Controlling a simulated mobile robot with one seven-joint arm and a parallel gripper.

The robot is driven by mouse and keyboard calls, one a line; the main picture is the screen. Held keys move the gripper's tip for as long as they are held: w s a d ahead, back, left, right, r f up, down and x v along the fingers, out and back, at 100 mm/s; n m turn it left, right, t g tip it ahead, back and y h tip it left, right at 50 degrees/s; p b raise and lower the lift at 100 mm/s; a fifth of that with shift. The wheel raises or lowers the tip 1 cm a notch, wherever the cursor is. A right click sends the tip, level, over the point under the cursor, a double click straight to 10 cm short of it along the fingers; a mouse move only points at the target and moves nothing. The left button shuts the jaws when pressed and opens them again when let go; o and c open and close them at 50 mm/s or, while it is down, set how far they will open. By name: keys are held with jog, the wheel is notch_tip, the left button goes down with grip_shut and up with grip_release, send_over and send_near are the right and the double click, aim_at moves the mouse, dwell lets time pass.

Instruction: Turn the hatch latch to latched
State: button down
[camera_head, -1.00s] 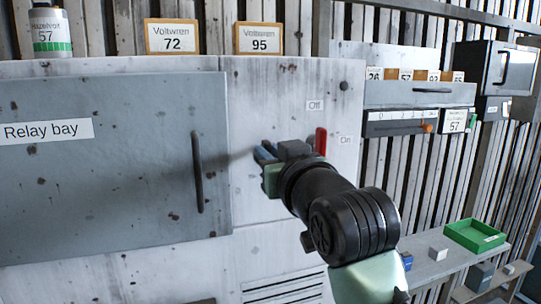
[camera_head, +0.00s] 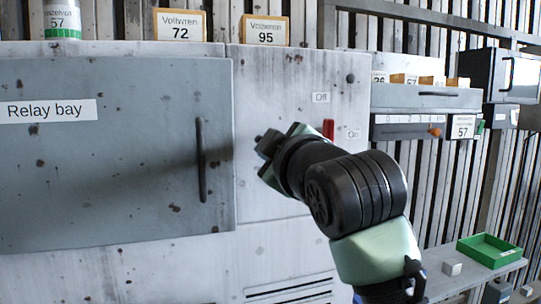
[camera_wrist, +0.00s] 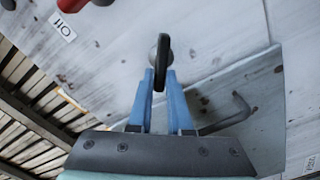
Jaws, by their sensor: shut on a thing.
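The hatch is a grey panel (camera_head: 110,190) labelled "Relay bay", lying flush in the pale cabinet front, with a dark bar handle (camera_head: 201,160) near its right edge. The hatch latch (camera_wrist: 162,60) is a small black bar on a round grey mount, seen in the wrist view. My gripper (camera_head: 268,160) is at the cabinet front just right of the hatch. In the wrist view, its blue fingers (camera_wrist: 160,85) are shut on the latch from both sides. In the head view the gripper hides the latch. The hatch corner and handle (camera_wrist: 235,108) show beside the fingers.
A red lever (camera_head: 328,130) sits close right of my gripper, between "Off" and "On" labels. Boxes (camera_head: 180,24) stand on the cabinet top. At right are a drawer unit (camera_head: 425,97) and a shelf with a green tray (camera_head: 490,250).

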jog(key=shift+a+f+n+b, duration=0.15)
jog(key=shift+n+b, duration=0.3)
jog(key=shift+n, duration=0.75)
jog(key=shift+d+f+n+b, duration=0.15)
jog(key=shift+n+b, duration=0.35)
jog(key=shift+n, duration=0.7)
jog(key=shift+a+f+n+b, duration=0.2)
jog(key=shift+n+b, duration=0.25)
jog(key=shift+n, duration=0.75)
jog(key=c, duration=0.8)
grip_release()
jog(key=shift+c, duration=0.2)
jog(key=b+v, duration=0.4)
jog(key=v, duration=0.9)
